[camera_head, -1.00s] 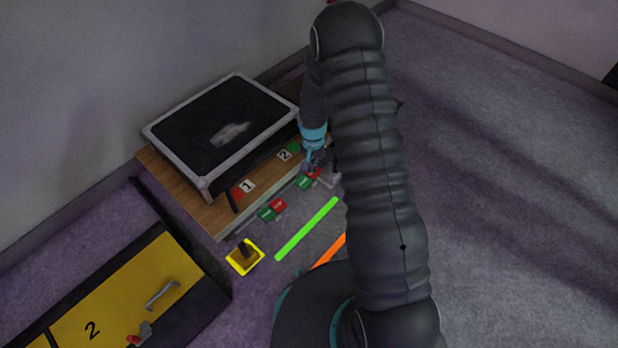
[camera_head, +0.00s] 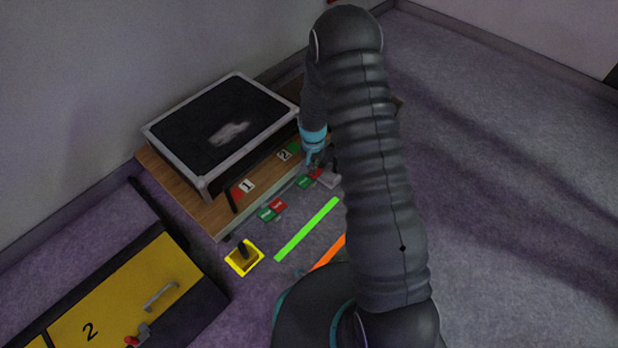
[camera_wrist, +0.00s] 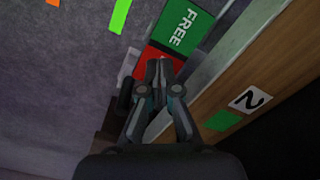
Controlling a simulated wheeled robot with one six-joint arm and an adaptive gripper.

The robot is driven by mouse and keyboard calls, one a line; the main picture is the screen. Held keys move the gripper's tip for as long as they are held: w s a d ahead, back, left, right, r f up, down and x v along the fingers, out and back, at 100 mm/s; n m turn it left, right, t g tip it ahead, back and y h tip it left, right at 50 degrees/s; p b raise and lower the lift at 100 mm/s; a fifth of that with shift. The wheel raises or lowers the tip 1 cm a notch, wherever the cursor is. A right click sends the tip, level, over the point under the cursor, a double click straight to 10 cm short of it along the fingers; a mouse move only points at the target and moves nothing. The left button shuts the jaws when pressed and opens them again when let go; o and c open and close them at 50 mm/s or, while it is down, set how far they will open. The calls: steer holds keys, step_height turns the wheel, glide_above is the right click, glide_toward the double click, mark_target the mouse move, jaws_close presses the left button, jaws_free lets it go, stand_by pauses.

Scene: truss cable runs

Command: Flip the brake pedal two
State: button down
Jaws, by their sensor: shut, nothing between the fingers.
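Brake pedal two shows in the wrist view as a green plate marked FREE (camera_wrist: 181,28) beside a red plate (camera_wrist: 150,62). My gripper (camera_wrist: 159,68) is shut and empty, with its fingertips over the red plate, hiding part of it. I cannot tell whether they touch. In the head view the pedal's green part (camera_head: 304,182) lies in front of the board, just below my gripper (camera_head: 314,162). A white label "2" (camera_wrist: 250,98) with a green mark (camera_wrist: 222,121) is on the wooden board behind it.
Another red and green pedal (camera_head: 272,209) lies to the left, near label "1" (camera_head: 246,186). A framed black screen (camera_head: 222,125) sits on the wooden board (camera_head: 190,203). A yellow-framed switch (camera_head: 244,257), a yellow cabinet (camera_head: 125,295) and a green strip (camera_head: 307,228) are nearby.

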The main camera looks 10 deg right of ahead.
steer(key=shift+f, duration=0.25)
steer(key=shift+r+p, duration=1.8)
steer(key=shift+r, duration=1.8)
steer(key=shift+s, duration=0.25)
steer(key=s+n+g, duration=0.2)
steer(key=s, duration=0.3)
steer(key=s+r+n+t+p, duration=0.1)
steer(key=s+r+t, duration=0.1)
steer(key=s+r, duration=0.6)
steer(key=s+r+n+t+p, duration=0.1)
steer(key=s+r+t, duration=0.2)
steer(key=s+r, duration=0.5)
steer(key=s+r+t+p, duration=0.2)
steer(key=s+r, duration=0.7)
steer(key=r, duration=1.8)
steer(key=shift+r+n+t, duration=0.25)
steer(key=shift+n+t, duration=0.05)
steer(key=shift+n, duration=0.1)
